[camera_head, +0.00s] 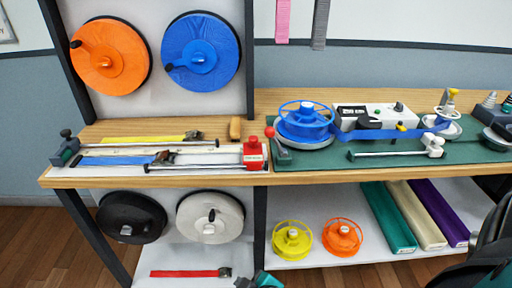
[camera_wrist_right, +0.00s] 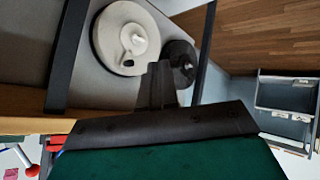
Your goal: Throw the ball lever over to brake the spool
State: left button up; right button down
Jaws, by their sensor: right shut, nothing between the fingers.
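The ball lever (camera_head: 278,146) stands at the left end of the green board, its red ball (camera_head: 269,132) at the upper tip, leaning left. The blue spool (camera_head: 305,123) sits just behind and right of it on a round grey base. In the right wrist view a red ball (camera_wrist_right: 32,170) shows at the lower left corner. My right gripper (camera_head: 243,282) shows only partly at the bottom edge, low in front of the bench and apart from the lever. It is shut and empty; its dark fingers (camera_wrist_right: 158,82) also show in the right wrist view. My left gripper is out of view.
A red block (camera_head: 253,153) stands just left of the lever on the bench. A blue strap runs right from the spool past a white box (camera_head: 364,115). A dark post (camera_head: 259,215) and lower shelf with discs, small spools and rolls are below.

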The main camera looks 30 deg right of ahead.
jog(key=w+d+r+n+h+b, duration=0.1)
jog(key=w+d+n+h+b, duration=0.3)
jog(key=w+h, duration=0.55)
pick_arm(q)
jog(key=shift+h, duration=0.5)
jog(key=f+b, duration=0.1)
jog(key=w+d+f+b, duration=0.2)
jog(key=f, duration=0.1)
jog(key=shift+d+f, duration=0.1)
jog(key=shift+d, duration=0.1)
pick_arm(e)
jog(key=w+r+h, duration=0.3)
jog(key=r+h, duration=0.1)
jog(key=r, duration=0.5)
jog(key=w+r+m+g+h, duration=0.1)
jog(key=w+r+h, duration=0.3)
jog(key=r, duration=0.5)
jog(key=shift+d+r+h, duration=0.2)
jog(key=shift+r+h, duration=0.2)
jog(key=shift+h, duration=0.15)
jog(key=shift+w, duration=0.1)
